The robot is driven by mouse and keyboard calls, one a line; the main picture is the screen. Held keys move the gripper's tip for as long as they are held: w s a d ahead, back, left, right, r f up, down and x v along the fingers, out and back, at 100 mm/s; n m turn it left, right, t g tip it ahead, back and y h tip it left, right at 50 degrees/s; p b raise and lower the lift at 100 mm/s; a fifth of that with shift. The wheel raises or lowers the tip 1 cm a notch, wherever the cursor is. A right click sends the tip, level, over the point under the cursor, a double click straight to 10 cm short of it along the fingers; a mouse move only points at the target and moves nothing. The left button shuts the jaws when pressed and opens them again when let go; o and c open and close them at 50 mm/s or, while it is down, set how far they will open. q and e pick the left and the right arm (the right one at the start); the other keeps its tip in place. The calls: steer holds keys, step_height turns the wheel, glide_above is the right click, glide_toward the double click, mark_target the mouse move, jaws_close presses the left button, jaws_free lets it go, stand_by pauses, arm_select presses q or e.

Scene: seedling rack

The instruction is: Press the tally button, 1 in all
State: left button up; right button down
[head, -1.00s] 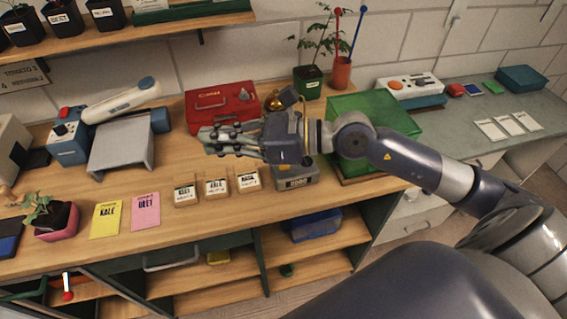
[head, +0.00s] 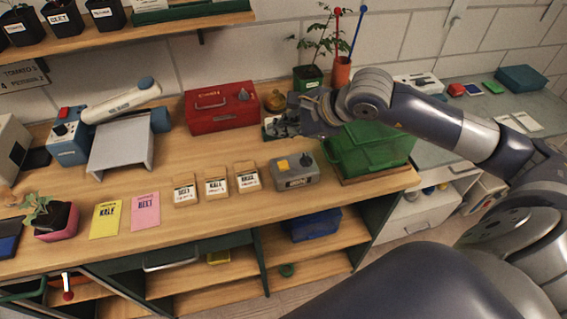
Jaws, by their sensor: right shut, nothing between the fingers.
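The tally counter (head: 293,181) is a grey box near the front right of the wooden bench, with a small display on its front. A yellow-orange button (head: 283,165) and a dark knob (head: 306,159) sit on its top. The digits are too small to read surely. My right gripper (head: 272,127) is shut and empty. It is behind the counter in the picture, apart from it, near the red toolbox and the green box. My left gripper is out of view.
A red toolbox (head: 222,117) stands behind. A green box (head: 375,150) is right of the counter. Seed packets (head: 216,184) lie to its left. A potted seedling (head: 308,82) and a red cup (head: 341,72) stand at the back. Bare bench lies left of the gripper.

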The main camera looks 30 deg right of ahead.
steer(key=b, duration=0.5)
glide_above(282, 167)
step_height(282, 167, down, 8)
steer(key=shift+f, duration=0.15)
steer(key=shift+f+b, duration=0.3)
steer(key=shift+b, duration=0.2)
stand_by(0.8)
steer(key=shift+f+b, duration=0.35)
steer(key=shift+b, duration=0.45)
steer(key=shift+f+b, duration=0.55)
steer(key=shift+b, duration=0.2)
stand_by(0.5)
steer(key=shift+r, duration=0.1)
stand_by(0.3)
steer(key=shift+r+p, duration=0.3)
steer(key=shift+r, duration=0.55)
